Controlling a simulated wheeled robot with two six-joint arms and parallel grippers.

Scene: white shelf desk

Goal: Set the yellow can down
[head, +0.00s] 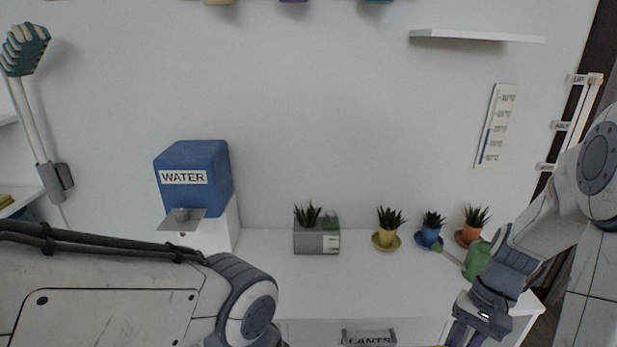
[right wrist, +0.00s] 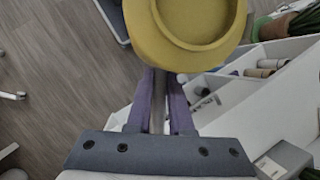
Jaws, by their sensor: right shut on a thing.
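The yellow can (right wrist: 185,62) fills the top middle of the right wrist view, with its round rim and hollow inside facing the camera. My right gripper (right wrist: 165,85) is shut on it; its purple fingers reach up to the can's near side. The can appears clear of any surface, though its far side is cut off by the frame. In the head view the right gripper (head: 466,335) is at the bottom right, in front of the desk, its fingertips cut off. My left arm crosses the lower left, but its gripper is outside the frame.
A white desk (head: 340,285) holds a grey planter (head: 316,240), yellow (head: 387,240), blue (head: 429,237) and orange (head: 467,236) pots, and a green watering can (head: 478,260). A blue water tank (head: 192,178) stands left. The desktop's middle front is clear. A white shelf (head: 478,36) is above.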

